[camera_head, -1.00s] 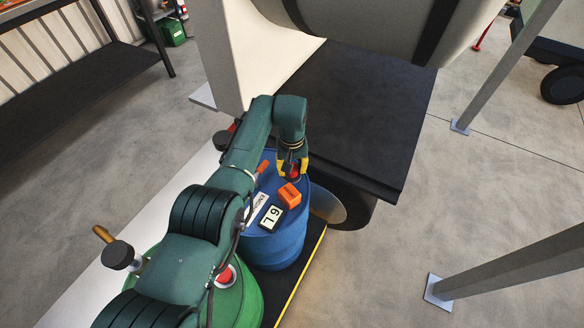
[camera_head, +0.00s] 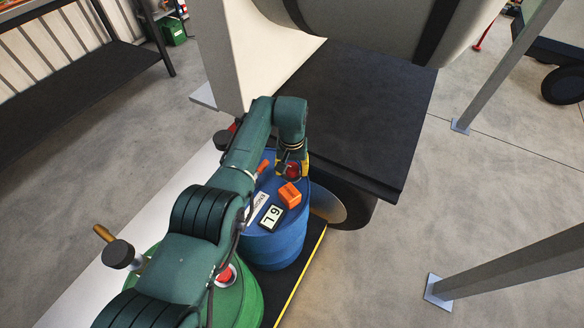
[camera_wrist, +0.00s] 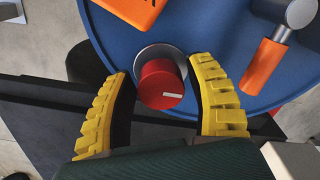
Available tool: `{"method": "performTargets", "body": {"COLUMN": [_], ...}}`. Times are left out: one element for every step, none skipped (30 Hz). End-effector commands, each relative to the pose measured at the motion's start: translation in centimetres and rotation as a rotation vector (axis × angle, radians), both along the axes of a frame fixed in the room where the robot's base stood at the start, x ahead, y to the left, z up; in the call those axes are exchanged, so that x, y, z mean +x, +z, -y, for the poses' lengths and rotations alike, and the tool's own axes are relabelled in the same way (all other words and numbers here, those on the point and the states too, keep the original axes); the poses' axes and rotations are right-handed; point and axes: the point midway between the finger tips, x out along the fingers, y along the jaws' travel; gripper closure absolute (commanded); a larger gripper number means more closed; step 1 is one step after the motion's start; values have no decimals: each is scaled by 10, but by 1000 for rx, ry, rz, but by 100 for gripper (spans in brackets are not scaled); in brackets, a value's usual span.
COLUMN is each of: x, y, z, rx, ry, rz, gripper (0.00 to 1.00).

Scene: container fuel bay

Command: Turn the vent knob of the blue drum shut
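The blue drum (camera_head: 277,246) stands in the middle of the head view, its top partly covered by my arm. Its red vent knob (camera_wrist: 161,84) sits on a grey round base near the drum's rim in the wrist view. The knob has a small white mark on its face. It also shows in the head view (camera_head: 291,170). My gripper (camera_wrist: 165,108) is open, with one yellow finger on each side of the knob. Gaps show between the knob and both fingers. In the head view the gripper is over the far edge of the drum top.
On the drum top are an orange block (camera_head: 289,195), a display reading "6 L" (camera_head: 271,217), a white label and an orange-handled part (camera_wrist: 265,62). A green drum (camera_head: 240,298) stands nearer. A dark platform (camera_head: 350,110) lies close behind the gripper.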

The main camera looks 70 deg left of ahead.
Motion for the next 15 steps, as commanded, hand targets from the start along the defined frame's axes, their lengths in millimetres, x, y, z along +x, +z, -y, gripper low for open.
{"method": "performTargets", "body": {"x": [0,1,1,1,1,1,1,1,1,2,2,2,2,2,2], "y": [1,1,2,2,2,2,3,4,6,8,12,18,24,30,41], "z": [0,-1,-1,-1,-1,-1,-1,-1,-2,-2,-2,-2,-2,-2,-2], "rx": [1,2,2,3,3,4,4,4,5,5,6,7,8,8,9], "ry": [0,0,0,0,0,1,1,1,1,1,1,1,1,1,1], "rz": [2,2,2,3,3,3,3,4,5,5,5,6,6,7,8], "gripper": [44,44,44,44,44,44,44,44,44,44,44,44,44,44,44]}}
